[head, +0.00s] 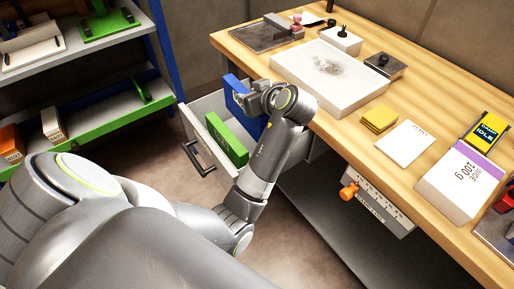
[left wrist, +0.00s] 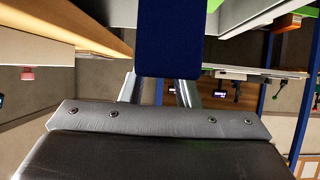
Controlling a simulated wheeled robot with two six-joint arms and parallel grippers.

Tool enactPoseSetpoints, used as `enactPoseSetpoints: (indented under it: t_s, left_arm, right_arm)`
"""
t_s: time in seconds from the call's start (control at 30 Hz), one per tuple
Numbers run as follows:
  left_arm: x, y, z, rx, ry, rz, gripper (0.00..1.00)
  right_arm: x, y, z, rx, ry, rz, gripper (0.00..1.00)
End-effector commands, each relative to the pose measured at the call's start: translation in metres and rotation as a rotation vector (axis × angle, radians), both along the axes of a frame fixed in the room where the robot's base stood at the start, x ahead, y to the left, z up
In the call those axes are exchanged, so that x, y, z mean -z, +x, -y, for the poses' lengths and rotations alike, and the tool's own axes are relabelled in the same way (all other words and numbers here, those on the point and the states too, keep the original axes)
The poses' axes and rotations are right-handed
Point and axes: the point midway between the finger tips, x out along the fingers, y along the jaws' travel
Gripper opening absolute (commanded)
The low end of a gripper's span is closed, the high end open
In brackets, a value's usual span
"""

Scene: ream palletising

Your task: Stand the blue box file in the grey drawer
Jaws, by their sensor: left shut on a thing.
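The blue box file (head: 236,88) is upright at the open grey drawer (head: 193,119), in the head view. My left gripper (head: 250,98) is shut on it. In the left wrist view the blue box file (left wrist: 168,40) sits between my two fingers. Its lower part is partly hidden by my arm and the green box file, so I cannot tell whether it touches the drawer floor. The green box file (head: 228,141) stands in the drawer in front of the blue one. My right gripper does not show.
The wooden bench (head: 350,130) runs beside and above the drawer, with a white tray (head: 325,78), a yellow pad (head: 379,118) and a white ream (head: 461,183) on it. Shelves with green trays (head: 105,118) stand at the left. Floor shows between shelves and drawer.

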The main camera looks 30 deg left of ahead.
Motion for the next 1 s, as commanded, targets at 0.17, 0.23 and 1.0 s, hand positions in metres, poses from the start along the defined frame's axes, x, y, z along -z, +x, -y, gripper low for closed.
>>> enactPoseSetpoints:
  t_s: [0.17, 0.23, 1.0]
  left_arm:
    - [0.031, -0.002, -0.004, -0.037, 0.000, -0.005, 0.00]
    - [0.044, -0.002, -0.004, -0.038, 0.000, -0.005, 0.00]
    - [0.111, -0.002, -0.003, -0.035, -0.001, 0.003, 0.00]
  right_arm:
    - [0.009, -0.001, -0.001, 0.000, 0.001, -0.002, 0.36]
    - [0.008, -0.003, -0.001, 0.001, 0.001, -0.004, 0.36]
    - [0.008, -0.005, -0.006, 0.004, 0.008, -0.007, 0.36]
